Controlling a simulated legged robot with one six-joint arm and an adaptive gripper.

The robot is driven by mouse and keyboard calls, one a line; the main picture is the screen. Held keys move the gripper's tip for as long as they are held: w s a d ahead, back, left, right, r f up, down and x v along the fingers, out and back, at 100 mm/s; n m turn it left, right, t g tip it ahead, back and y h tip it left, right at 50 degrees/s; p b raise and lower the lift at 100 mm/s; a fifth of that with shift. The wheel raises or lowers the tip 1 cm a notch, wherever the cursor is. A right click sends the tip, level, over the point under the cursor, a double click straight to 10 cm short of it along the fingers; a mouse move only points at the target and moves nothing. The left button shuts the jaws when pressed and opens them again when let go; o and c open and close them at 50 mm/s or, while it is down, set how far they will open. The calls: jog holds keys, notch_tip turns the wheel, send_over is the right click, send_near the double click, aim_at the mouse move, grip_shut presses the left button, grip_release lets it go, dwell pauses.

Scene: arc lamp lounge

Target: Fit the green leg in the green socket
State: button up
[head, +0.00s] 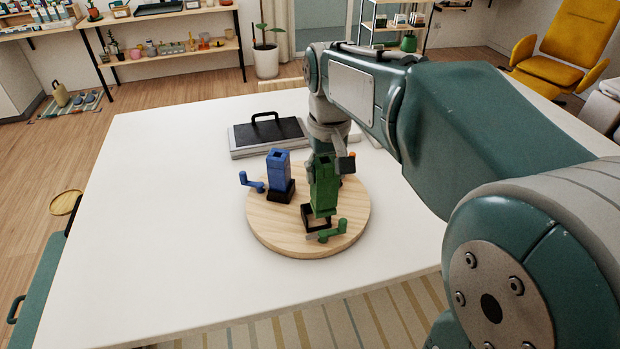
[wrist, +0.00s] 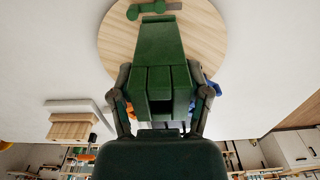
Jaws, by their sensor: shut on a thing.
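The green leg (head: 323,183) is an upright block with a hole in its top end. My gripper (wrist: 162,92) is shut on it, one finger on each side in the wrist view. The leg (wrist: 166,45) fills the middle there. In the head view its lower end is at a dark square socket (head: 308,222) near the front of the round wooden board (head: 270,235). A green crank (head: 333,232) sits beside that socket. I cannot tell whether the leg is inside the socket or just above it. The leg hides part of the opening.
A blue block (head: 279,170) stands in a black socket on the board's left, with a blue crank (head: 250,182) beside it. A dark handled case (head: 266,133) lies behind the board. The white table's left side is clear.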

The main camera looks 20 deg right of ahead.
jog(key=w+f, duration=0.4)
jog(key=f, duration=0.4)
jog(key=shift+w+f, duration=0.35)
jog(key=shift+f, duration=0.05)
jog(key=o, duration=1.3)
jog(key=shift+a, duration=0.1)
jog(key=shift+o, duration=0.2)
jog(key=shift+r, duration=0.1)
notch_tip(320, 180, up, 12)
jog(key=s+f+t, duration=0.2)
jog(key=s, duration=0.8)
jog(key=s+f+t, duration=0.3)
jog(key=s, duration=0.7)
jog(key=shift+s+f, duration=0.2)
jog(key=shift+f, duration=0.15)
